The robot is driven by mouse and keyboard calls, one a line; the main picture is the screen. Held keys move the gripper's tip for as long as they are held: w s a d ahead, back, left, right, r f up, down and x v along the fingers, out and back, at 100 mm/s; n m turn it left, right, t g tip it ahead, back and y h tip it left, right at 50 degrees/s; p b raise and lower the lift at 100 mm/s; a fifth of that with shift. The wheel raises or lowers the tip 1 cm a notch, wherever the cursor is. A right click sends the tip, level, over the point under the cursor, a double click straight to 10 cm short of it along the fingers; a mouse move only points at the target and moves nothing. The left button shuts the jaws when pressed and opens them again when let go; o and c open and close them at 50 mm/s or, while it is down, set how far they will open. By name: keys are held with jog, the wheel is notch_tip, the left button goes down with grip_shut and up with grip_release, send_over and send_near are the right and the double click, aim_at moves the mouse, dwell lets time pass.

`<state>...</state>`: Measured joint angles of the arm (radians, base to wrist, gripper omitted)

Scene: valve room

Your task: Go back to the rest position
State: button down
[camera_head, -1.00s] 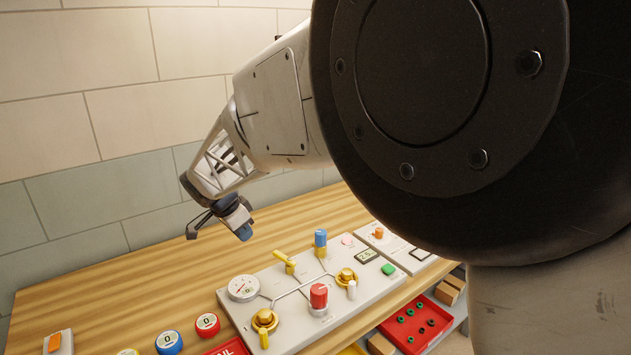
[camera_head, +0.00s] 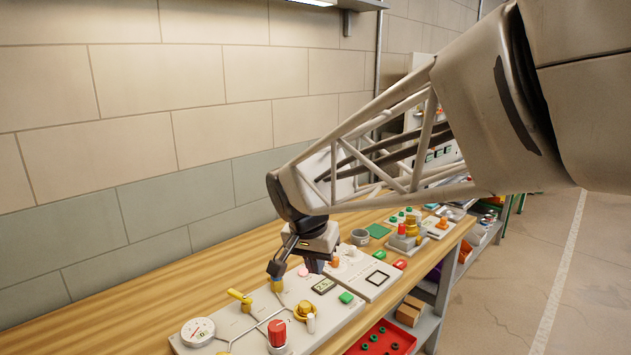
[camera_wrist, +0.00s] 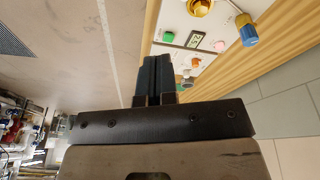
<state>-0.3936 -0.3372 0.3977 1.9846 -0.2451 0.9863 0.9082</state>
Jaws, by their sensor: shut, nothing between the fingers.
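My gripper (camera_head: 316,266) hangs over the back of the valve panel (camera_head: 245,322), near its right end, in the head view. Its fingers are shut and empty, apart from the panel's parts as far as I can see. In the wrist view the two dark fingers (camera_wrist: 153,78) lie side by side with nothing between them. My arm reaches in from the upper right of the head view. A blue-tipped handle (camera_wrist: 248,34) shows at the top right of the wrist view, clear of the fingers.
The panel carries a gauge (camera_head: 198,331), a yellow lever (camera_head: 240,297), a red knob (camera_head: 277,334) and a green button (camera_head: 346,297). A red tray (camera_head: 384,343) sits below at the right. More panels line the bench farther back. The wooden bench (camera_head: 150,300) is bare at the left.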

jog(key=s+d+f+n, duration=0.1)
jog(key=s+d+n, duration=0.1)
jog(key=s+d, duration=0.7)
jog(key=s+d+f+n+y, duration=0.1)
jog(key=s+d+n, duration=0.1)
jog(key=s+d, duration=0.7)
jog(key=s, duration=0.5)
jog(key=shift+s+d+f, duration=0.15)
jog(key=shift+d+f, duration=0.05)
